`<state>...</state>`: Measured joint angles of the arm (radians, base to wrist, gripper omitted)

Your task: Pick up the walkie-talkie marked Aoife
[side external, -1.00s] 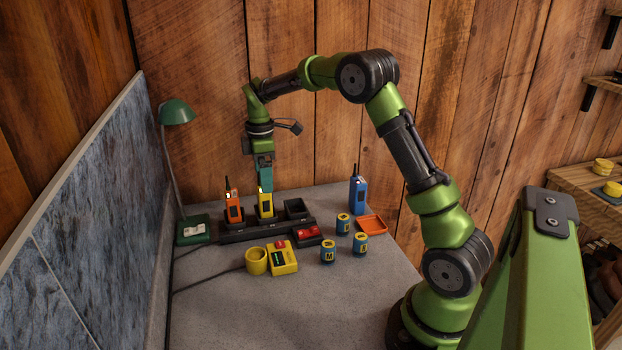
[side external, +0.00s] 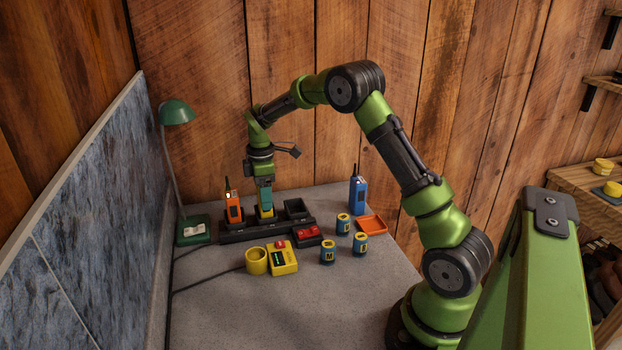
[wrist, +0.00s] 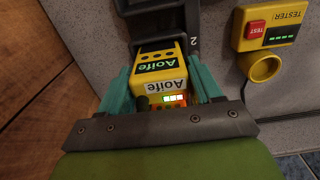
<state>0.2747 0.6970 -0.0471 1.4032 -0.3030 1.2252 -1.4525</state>
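The yellow walkie-talkie (side external: 266,214) stands upright in the middle of a black charger rack (side external: 262,231). An orange walkie-talkie (side external: 234,207) stands in the left slot.
The rack's right slot (side external: 296,209) is empty. A blue walkie-talkie (side external: 358,195) stands at the back right by an orange tray (side external: 372,225). A yellow tester (side external: 283,258) with a yellow cup, several blue batteries (side external: 327,252) and a red item in a black tray (side external: 307,232) lie in front. A green lamp (side external: 175,112) stands left.

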